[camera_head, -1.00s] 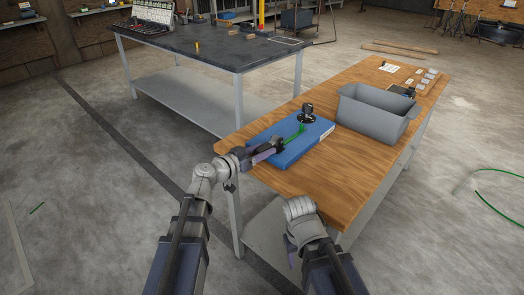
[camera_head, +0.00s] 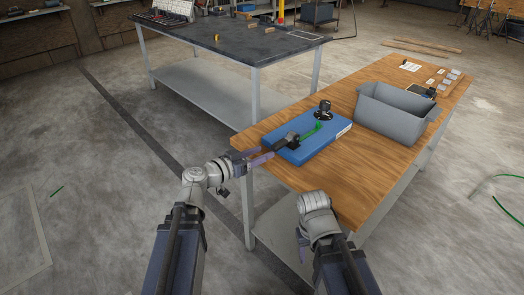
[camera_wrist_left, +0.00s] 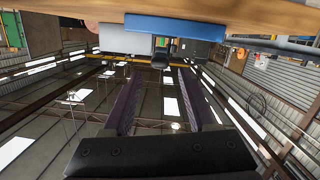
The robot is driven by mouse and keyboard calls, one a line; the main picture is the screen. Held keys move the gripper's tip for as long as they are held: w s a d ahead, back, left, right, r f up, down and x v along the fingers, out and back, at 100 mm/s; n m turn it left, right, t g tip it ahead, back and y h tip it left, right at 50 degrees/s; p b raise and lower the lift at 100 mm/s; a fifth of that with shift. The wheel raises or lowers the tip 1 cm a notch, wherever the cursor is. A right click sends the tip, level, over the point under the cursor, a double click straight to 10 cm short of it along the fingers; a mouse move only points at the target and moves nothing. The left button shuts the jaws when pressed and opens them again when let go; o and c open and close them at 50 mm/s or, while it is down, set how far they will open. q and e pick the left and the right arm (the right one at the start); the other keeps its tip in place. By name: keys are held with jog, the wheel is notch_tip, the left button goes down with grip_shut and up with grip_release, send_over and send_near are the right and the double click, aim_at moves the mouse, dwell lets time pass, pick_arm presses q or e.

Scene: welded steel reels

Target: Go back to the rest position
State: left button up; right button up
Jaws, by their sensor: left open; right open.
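A blue board (camera_head: 292,150) lies on the wooden table near its left end. On it stand a black round piece (camera_head: 324,112) and a green bar (camera_head: 309,132) that joins a dark block (camera_head: 287,142). My left gripper (camera_head: 266,158) points at the board's near left edge, its purple fingers apart and nothing seen between them. In the left wrist view the two fingers (camera_wrist_left: 158,88) are spread below the blue board (camera_wrist_left: 190,28). My right gripper (camera_head: 304,243) hangs below the table's near edge, mostly hidden behind its own wrist.
A grey bin (camera_head: 397,116) stands on the wooden table (camera_head: 345,180), right of the board. Small cards and parts lie at its far end. A dark-topped table (camera_head: 235,42) stands behind to the left. The floor on the left is mostly clear.

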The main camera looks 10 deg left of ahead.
pick_arm(q)
jog(key=s+d+f+g, duration=0.1)
jog(key=f, duration=0.1)
jog(key=d+f+g, duration=0.1)
jog(key=f, duration=0.1)
jog(key=s+d+f+g, duration=0.1)
jog(key=f, duration=0.1)
jog(key=shift+s+g+y, duration=0.3)
jog(key=shift+s+g, duration=0.05)
jog(key=shift+g, duration=0.05)
jog(key=s+a+f+n+g+y, duration=0.5)
jog(key=s+a+f+g+y, duration=0.3)
jog(key=s+f+y, duration=0.4)
jog(key=s+d+m+g+h, duration=0.1)
jog(key=s+d+m, duration=0.3)
jog(key=d, duration=0.8)
notch_tip(320, 180, up, 18)
jog(key=s+p, duration=0.1)
jog(key=p, duration=1.7)
jog(key=shift+a+n, duration=0.25)
jog(key=shift+n, duration=0.05)
